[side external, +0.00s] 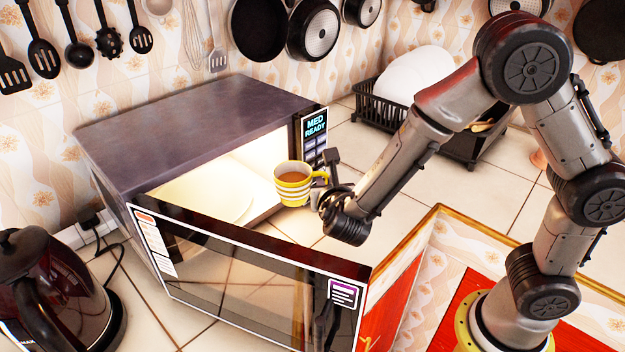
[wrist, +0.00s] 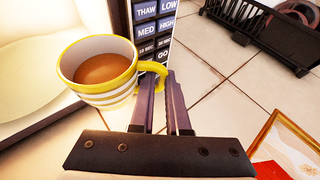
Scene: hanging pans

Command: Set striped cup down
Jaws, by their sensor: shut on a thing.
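The striped cup (side external: 294,190) is yellow and white and holds a brown drink. It is roughly upright, in front of the open microwave's lit opening. My gripper (side external: 322,185) is shut on its handle, at the cup's right side in the side view. In the wrist view the cup (wrist: 100,75) is at the upper left, and the fingers of my gripper (wrist: 163,82) meet at its yellow handle. The cup appears held above the counter. The hidden side of the cup and its exact height cannot be told.
The microwave (side external: 190,120) has its door (side external: 250,290) swung open towards the camera. A pale plate (side external: 215,195) shows inside. A dish rack (side external: 460,140) stands at the back right, a kettle (side external: 60,290) at the lower left. Tiled counter (side external: 400,195) is clear right of the microwave.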

